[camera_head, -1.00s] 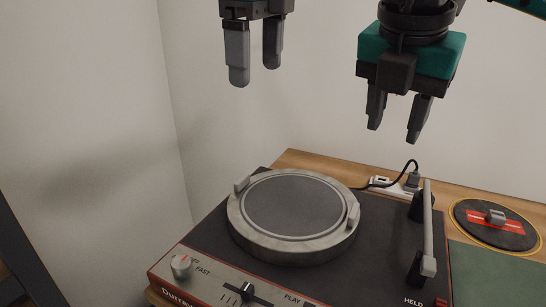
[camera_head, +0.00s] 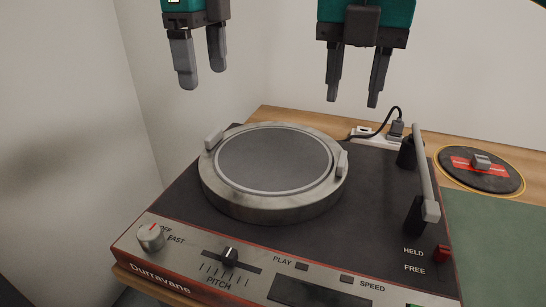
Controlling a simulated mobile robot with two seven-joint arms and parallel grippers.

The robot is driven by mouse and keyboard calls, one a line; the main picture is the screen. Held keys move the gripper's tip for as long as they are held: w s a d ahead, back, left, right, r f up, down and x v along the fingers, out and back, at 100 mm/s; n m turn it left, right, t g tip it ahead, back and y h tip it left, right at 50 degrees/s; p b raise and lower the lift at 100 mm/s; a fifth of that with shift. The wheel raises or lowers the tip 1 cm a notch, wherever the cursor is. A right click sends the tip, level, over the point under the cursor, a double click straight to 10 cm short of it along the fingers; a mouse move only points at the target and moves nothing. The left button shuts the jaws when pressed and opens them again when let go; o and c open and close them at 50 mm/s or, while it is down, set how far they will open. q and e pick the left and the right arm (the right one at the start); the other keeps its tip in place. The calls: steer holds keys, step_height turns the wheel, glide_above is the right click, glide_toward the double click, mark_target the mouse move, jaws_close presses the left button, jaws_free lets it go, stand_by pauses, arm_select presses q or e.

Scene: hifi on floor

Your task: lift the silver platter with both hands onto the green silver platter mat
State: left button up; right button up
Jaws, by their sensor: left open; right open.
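The silver platter (camera_head: 273,205) is a round metal disc with a dark grey top. It sits on the dark deck of the turntable and has two small grey lugs, one at its left rim and one at its right rim. The green mat (camera_head: 500,235) lies flat at the right, partly cut off by the picture's edge. My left gripper (camera_head: 203,77) is open and empty, above and behind the platter's left side. My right gripper (camera_head: 352,96) is open and empty, above and behind the platter's right side. Neither gripper touches the platter.
A grey tonearm (camera_head: 426,175) stands on the deck right of the platter. A power strip (camera_head: 377,138) with a plug and black cable lies behind. A black disc (camera_head: 482,168) with a yellow rim and red label lies behind the mat. A wall stands close at left.

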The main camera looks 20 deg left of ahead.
mark_target(213, 133)
arm_select(q)
step_height(213, 133, down, 11)
steer(key=shift+f, duration=0.15)
arm_select(e)
steer(key=f, duration=0.3)
steer(key=w+f, duration=0.1)
steer(key=f, duration=0.7)
steer(key=shift+w+f, duration=0.1)
steer(key=shift+w, duration=0.1)
arm_select(q)
steer(key=shift+c, duration=0.3)
arm_select(e)
steer(key=shift+c, duration=0.2)
arm_select(q)
steer(key=c, duration=0.7)
arm_select(e)
jaws_close()
arm_select(q)
jaws_close()
